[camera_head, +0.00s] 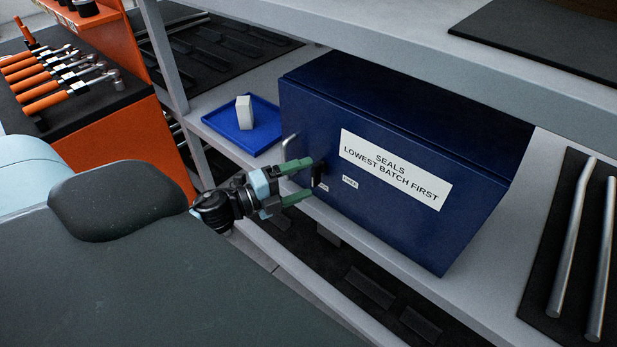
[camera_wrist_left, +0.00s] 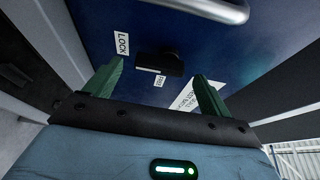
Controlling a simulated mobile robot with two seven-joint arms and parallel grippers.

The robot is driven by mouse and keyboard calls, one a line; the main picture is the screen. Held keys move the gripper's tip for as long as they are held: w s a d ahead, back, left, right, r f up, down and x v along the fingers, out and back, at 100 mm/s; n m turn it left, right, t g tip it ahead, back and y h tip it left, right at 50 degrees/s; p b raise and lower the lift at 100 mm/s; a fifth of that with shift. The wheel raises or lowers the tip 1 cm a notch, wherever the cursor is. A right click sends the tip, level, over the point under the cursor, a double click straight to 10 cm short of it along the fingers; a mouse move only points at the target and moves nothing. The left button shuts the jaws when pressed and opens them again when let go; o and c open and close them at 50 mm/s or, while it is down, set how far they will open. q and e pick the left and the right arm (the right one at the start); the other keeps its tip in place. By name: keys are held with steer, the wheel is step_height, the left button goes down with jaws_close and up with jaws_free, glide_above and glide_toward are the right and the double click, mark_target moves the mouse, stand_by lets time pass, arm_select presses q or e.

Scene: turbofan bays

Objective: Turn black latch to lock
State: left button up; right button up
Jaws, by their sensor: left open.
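The black latch (camera_head: 317,174) is on the front of a blue box labelled SEALS (camera_head: 300,118). In the left wrist view the latch (camera_wrist_left: 160,65) is a dark bar lying crosswise. A LOCK label (camera_wrist_left: 122,44) is to its left and a smaller label, apparently FREE (camera_wrist_left: 158,80), is just below it. My left gripper (camera_head: 311,179) is open, its green fingers reaching toward the box front on either side of the latch. In the left wrist view the latch lies beyond the gap between the fingertips; contact cannot be told. My right gripper is not in view.
A metal handle (camera_head: 288,147) is on the box near its left edge. A blue tray (camera_head: 212,121) with a pale block (camera_head: 244,112) lies left of the box. Metal bars (camera_head: 570,235) lie on a dark mat at right. A grey shelf (camera_head: 420,50) overhangs the box.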

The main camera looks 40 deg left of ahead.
arm_select(q)
steer(key=shift+b+v, duration=0.3)
steer(key=shift+v, duration=2.5)
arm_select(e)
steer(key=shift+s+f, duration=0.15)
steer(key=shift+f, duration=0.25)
arm_select(q)
steer(key=s+d+f+n+g+y+p, duration=0.1)
steer(key=s+d+f+n+y+p, duration=0.15)
steer(key=s+f+n+y, duration=0.6)
steer(key=s+d+f+n+g+h, duration=0.2)
steer(key=s+d+f+n+g, duration=0.4)
steer(key=s+d+f+n, duration=0.6)
steer(key=s+f+n, duration=0.1)
steer(key=s, duration=0.1)
steer(key=shift+s+p, duration=0.35)
steer(key=shift+p, duration=0.05)
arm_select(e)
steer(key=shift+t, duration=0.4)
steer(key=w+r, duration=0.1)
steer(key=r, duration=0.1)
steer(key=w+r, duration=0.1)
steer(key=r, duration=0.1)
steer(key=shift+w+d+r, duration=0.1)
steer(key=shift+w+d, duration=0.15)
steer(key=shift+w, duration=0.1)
